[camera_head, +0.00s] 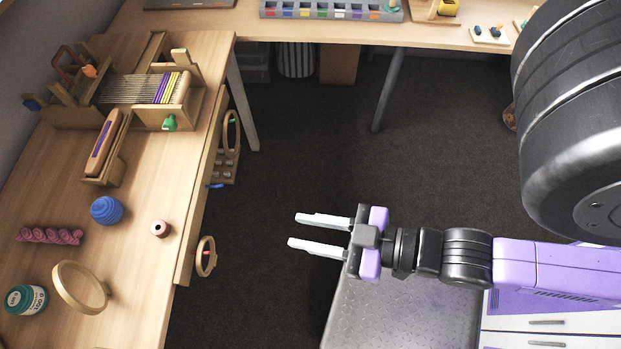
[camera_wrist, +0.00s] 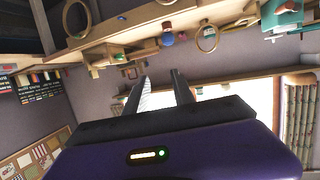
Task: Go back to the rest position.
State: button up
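My gripper (camera_head: 318,233) is open and empty in the head view, its two pale fingers apart and pointing left. It hangs over the dark floor, to the right of the wooden table's edge and clear of it. In the wrist view my gripper (camera_wrist: 162,85) also shows two separate fingers with nothing between them. My purple forearm stretches to the right in the head view.
The left table (camera_head: 150,205) holds a wooden loom (camera_head: 130,90), blue yarn ball (camera_head: 106,210), wooden hoop (camera_head: 62,290) and teal tin (camera_head: 25,299). A back table (camera_head: 250,30) bears a grey tray (camera_head: 330,14). The floor (camera_head: 300,130) between is open.

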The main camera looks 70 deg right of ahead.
jog(key=shift+m+h, duration=0.4)
jog(key=s+d+r, duration=0.1)
jog(key=s+r, duration=0.1)
jog(key=r, duration=0.1)
jog(key=shift+s+d, duration=0.15)
jog(key=shift+d, duration=0.25)
dwell(0.6)
